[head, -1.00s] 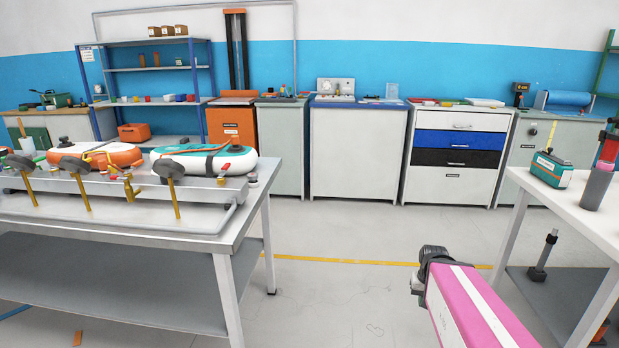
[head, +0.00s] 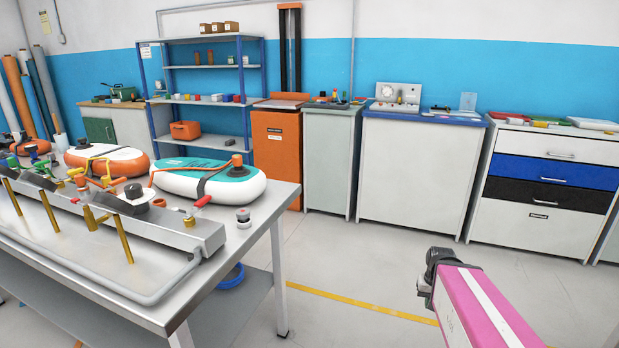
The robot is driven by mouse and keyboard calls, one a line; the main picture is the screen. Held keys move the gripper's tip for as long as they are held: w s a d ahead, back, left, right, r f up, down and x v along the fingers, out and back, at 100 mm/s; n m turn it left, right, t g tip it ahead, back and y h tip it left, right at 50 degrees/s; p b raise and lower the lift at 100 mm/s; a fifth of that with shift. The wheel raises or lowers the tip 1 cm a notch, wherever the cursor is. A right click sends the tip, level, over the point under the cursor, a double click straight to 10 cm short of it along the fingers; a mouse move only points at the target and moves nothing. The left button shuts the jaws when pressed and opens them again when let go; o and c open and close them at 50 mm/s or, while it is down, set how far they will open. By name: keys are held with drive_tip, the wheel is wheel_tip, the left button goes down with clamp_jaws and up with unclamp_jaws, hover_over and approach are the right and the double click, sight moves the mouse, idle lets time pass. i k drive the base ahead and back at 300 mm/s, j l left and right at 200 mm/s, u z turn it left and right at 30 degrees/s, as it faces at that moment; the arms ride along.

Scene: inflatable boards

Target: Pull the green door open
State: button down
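The green door (head: 99,130) is a small dark green panel on the front of a low, wood-topped grey cabinet (head: 131,128) at the back left. It looks shut, and its handle is too small to make out. The workbench with the boards stands in front of it and to its right. My pink and white arm reaches in at the lower right. My gripper (head: 424,290) is at its dark and grey end, over bare floor and far from the door. Its fingers are not clear. I see nothing held in it.
A metal workbench (head: 150,310) with inflatable boards and brass-handled valves fills the left foreground. A blue shelf rack (head: 208,87), an orange cabinet (head: 276,155) and white cabinets line the back wall. Rolls (head: 20,90) stand at the far left. The middle floor is clear.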

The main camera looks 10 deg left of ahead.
sight(99, 130)
drive_tip(key=i, duration=1.8)
drive_tip(key=i+j+u, duration=0.2)
drive_tip(key=i+u, duration=0.8)
drive_tip(key=i+l+u, duration=0.35)
drive_tip(key=i+u, duration=0.15)
drive_tip(key=i, duration=0.15)
drive_tip(key=i+j+u, duration=0.2)
drive_tip(key=i+u, duration=0.2)
drive_tip(key=i, duration=0.2)
drive_tip(key=i+u, duration=0.4)
drive_tip(key=i, duration=0.25)
drive_tip(key=i+l+u, duration=0.2)
drive_tip(key=i+u, duration=0.2)
drive_tip(key=i, duration=0.2)
drive_tip(key=i+j, duration=0.1)
drive_tip(key=i, duration=2.3)
drive_tip(key=i+j, duration=0.15)
drive_tip(key=i, duration=1.05)
drive_tip(key=i+j+z, duration=0.4)
drive_tip(key=i, duration=0.35)
drive_tip(key=i+j+z, duration=0.45)
drive_tip(key=i+j, duration=0.25)
drive_tip(key=i+z, duration=0.1)
drive_tip(key=i, duration=0.4)
drive_tip(key=i+j+z, duration=0.1)
drive_tip(key=i, duration=0.4)
